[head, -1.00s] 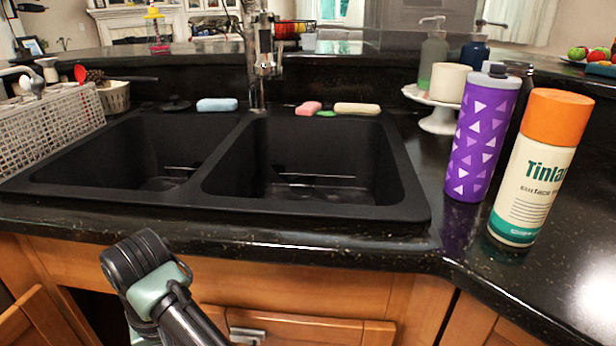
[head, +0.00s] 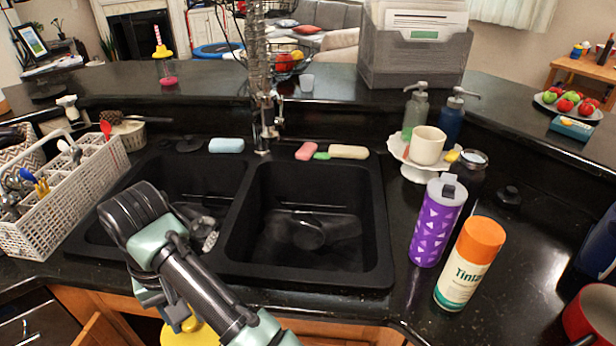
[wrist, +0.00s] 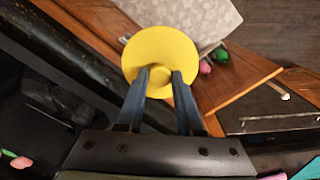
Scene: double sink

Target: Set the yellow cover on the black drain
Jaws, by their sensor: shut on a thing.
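The yellow cover (head: 192,338) is a round disc with a small knob, low at the bottom edge of the head view and partly cut off. In the wrist view the whole disc (wrist: 160,42) shows. My gripper (wrist: 160,74) is shut on its knob. In the head view my gripper (head: 178,316) hangs in front of the counter's front edge, outside the sink. A dark round drain (head: 308,236) lies on the floor of the right basin (head: 325,200). My arm hides part of the left basin (head: 190,175), where a shiny round piece (head: 208,232) shows.
A white rack of utensils (head: 75,195) stands left of the sink. A purple bottle (head: 436,225) and an orange-capped can (head: 470,265) stand to the right. A faucet (head: 265,120), soaps and sponges line the back rim. The right basin is otherwise clear.

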